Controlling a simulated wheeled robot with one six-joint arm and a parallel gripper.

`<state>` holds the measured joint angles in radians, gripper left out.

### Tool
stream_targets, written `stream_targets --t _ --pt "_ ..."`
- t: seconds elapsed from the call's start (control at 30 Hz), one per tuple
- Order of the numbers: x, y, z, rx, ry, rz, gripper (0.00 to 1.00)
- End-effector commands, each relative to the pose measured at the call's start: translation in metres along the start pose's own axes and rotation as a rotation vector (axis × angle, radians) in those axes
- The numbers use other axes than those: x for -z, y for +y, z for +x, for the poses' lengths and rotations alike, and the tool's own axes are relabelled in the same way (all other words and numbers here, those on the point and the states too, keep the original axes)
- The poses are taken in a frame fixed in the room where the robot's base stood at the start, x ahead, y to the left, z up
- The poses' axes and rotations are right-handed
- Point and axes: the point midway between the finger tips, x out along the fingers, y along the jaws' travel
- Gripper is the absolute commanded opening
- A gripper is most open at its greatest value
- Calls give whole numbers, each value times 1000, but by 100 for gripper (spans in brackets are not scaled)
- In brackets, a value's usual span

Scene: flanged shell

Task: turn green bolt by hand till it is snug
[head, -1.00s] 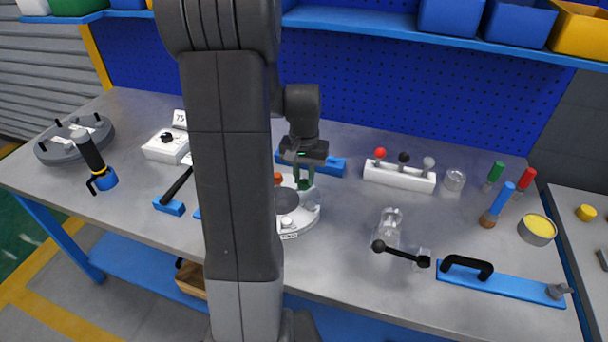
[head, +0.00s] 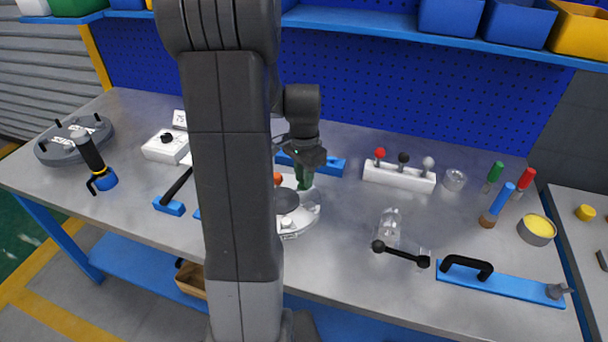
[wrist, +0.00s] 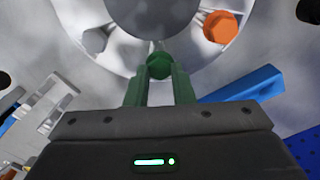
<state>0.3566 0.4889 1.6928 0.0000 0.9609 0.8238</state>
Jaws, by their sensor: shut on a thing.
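The green bolt (wrist: 159,66) stands at the near rim of the round white flange (wrist: 108,72) in the wrist view. My gripper (wrist: 160,84) has its two green fingers on either side of the bolt head and is shut on it. In the head view my gripper (head: 304,178) reaches down onto the far right side of the flange (head: 303,221); the bolt itself is hidden by the fingers there. An orange bolt (wrist: 220,27) and a pale grey bolt (wrist: 95,40) sit on the same flange. How far the green bolt is screwed in cannot be told.
A blue bar (head: 333,167) lies just behind the flange. To the right stand a white block with three ball knobs (head: 399,178), a clear fixture (head: 389,226) and a black-knobbed lever (head: 401,254). The bench between flange and clear fixture is free.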

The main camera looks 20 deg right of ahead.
Motion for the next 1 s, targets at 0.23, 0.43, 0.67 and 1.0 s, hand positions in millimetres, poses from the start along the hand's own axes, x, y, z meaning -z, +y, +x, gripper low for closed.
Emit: stream_targets --t 0.23,0.43,0.67,1.0 --pt "2 -2 -3 6 7 7 0" --pt "2 -2 -3 6 7 7 0" --pt "1 -1 -2 3 4 7 44" --pt "1 -1 -17 4 4 7 44"
